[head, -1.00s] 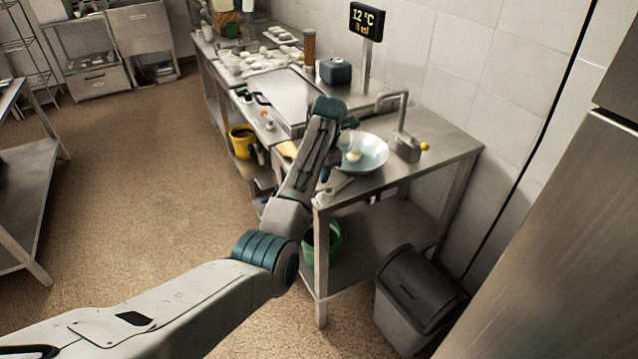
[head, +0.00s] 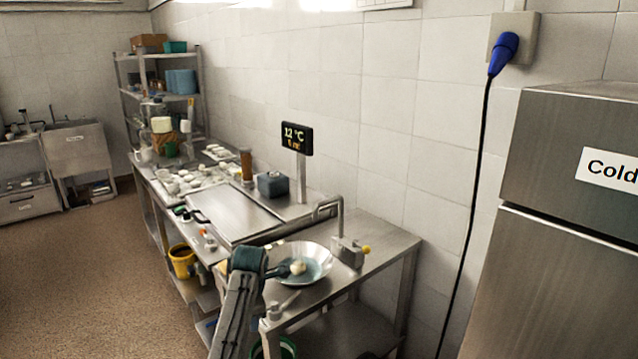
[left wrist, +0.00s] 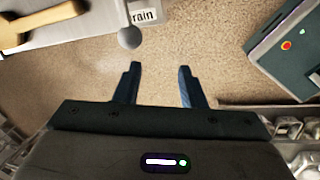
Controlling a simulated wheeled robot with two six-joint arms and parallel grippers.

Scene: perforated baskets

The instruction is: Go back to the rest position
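My left gripper (head: 278,270) is beside the near side of a wide pale bowl (head: 318,252) in the head view, partly hidden by its own wrist. In the left wrist view, its two dark blue fingers (left wrist: 159,70) stand apart with nothing between them, and brown floor shows beyond. A small whitish lump (head: 298,267) shows at the bowl. My right gripper is in neither view.
A temperature display (head: 297,139) stands behind. A steel cold cabinet (head: 570,260) is at the right. Floor (head: 80,270) at the left is clear.

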